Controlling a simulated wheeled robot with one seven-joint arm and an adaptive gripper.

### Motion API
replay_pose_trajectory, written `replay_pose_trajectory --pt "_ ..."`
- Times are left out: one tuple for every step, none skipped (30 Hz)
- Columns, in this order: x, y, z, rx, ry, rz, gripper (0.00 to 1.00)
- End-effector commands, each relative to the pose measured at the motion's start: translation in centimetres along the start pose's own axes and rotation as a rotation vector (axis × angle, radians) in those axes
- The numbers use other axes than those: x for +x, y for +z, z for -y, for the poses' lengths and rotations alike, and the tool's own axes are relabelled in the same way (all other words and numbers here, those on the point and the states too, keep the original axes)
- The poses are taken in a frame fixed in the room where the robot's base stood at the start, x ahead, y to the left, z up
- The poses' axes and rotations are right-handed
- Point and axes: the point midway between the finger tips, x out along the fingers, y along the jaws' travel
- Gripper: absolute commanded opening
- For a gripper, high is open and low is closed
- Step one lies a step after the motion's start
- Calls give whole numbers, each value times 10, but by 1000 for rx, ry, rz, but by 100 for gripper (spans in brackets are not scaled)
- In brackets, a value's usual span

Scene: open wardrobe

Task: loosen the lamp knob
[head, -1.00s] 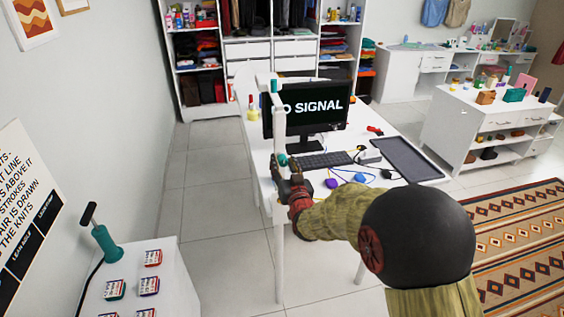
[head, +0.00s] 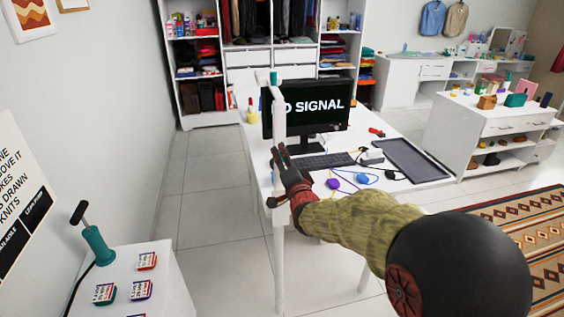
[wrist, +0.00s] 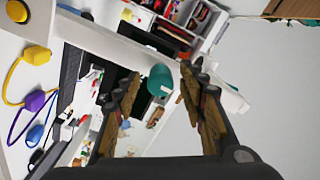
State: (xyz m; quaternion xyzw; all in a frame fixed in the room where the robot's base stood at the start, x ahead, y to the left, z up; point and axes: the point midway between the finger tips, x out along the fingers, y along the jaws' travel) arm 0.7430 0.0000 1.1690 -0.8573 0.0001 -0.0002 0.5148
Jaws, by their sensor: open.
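The lamp is a white jointed post clamped at the desk's left edge; its upright arm (head: 279,108) shows in the head view. A teal knob (wrist: 160,80) on the white lamp arm shows in the wrist view, between and beyond my fingers. In the head view a teal piece (head: 273,77) shows at the lamp's top; the lower teal knob is hidden by my gripper (head: 280,152). My gripper is open beside the post, and its two fingers also show in the wrist view (wrist: 161,98). No contact with the knob is visible.
The white desk (head: 376,187) holds a monitor (head: 308,110), a keyboard (head: 328,161), a dark tray (head: 411,160) and colored cables. The floor between is clear.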

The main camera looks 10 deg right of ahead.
Motion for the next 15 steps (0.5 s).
replay_pose_trajectory --pt "0 1 -2 45 -1 0 41" --pt "0 1 -3 76 0 0 41" --pt "0 1 -2 117 -1 0 41" --pt "0 1 -2 148 -1 0 41" --pt "0 1 -2 179 -2 -1 41" --pt "0 1 -2 221 -2 -1 41" --pt "0 1 -2 253 -1 0 41" --pt "0 1 -2 284 -2 0 41" --pt "0 1 -2 327 -2 -1 41" --pt "0 1 -2 357 -2 0 41" --pt "0 1 -2 385 -2 0 41" --pt "0 1 -2 419 -1 0 41" --pt "0 1 -2 440 -1 0 41" --pt "0 1 -2 457 0 0 41" --pt "0 1 -1 475 0 0 41"
